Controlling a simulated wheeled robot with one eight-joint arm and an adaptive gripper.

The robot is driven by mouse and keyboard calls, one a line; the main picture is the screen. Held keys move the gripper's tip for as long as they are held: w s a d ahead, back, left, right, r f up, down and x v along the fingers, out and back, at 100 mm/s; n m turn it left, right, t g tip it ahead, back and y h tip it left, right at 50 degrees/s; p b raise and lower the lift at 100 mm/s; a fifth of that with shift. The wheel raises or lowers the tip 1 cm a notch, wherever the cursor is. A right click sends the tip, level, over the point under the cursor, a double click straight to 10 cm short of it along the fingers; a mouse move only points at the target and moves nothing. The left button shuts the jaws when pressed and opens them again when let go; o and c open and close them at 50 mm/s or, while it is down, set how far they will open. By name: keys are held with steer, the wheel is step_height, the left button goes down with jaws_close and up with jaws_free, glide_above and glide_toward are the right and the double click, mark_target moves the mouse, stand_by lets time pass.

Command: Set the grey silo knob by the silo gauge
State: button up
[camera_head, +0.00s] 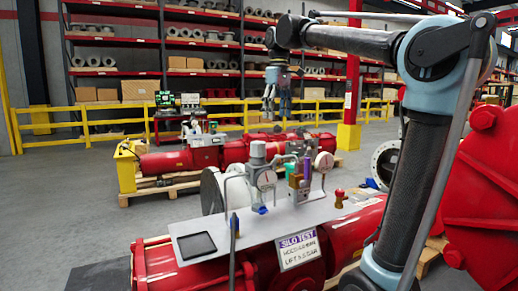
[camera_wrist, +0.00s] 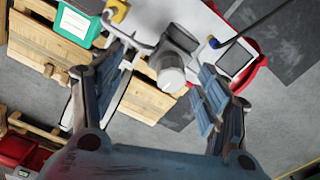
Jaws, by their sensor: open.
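A grey regulator with a rounded grey knob (camera_head: 257,150) stands on the light metal plate (camera_head: 245,228) over the red actuator in the head view. A round pale gauge (camera_head: 266,180) sits on its front; its needle is too small to read. A second gauge (camera_head: 323,161) stands farther right. My gripper (camera_head: 277,108) is open and empty, pointing down above and apart from the knob. In the wrist view the open fingers (camera_wrist: 160,70) spread to either side of the knob (camera_wrist: 172,78), which lies beyond them. The wrist view does not show a readable gauge face.
Beside the regulator are a purple-topped valve (camera_head: 307,168), thin bent pipes and a red knob (camera_head: 339,196). A black tablet (camera_head: 196,245) lies at the plate's left, with a "SILO TEST" sign (camera_head: 298,250) at its front. Another red actuator (camera_head: 180,160) rests on pallets behind.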

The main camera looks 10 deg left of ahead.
step_height(320, 180, up, 4)
steer(key=n, duration=0.2)
glide_above(258, 142)
step_height(258, 142, down, 17)
steer(key=shift+d+r, duration=0.1)
steer(key=shift+c, duration=0.4)
steer(key=c, duration=1)
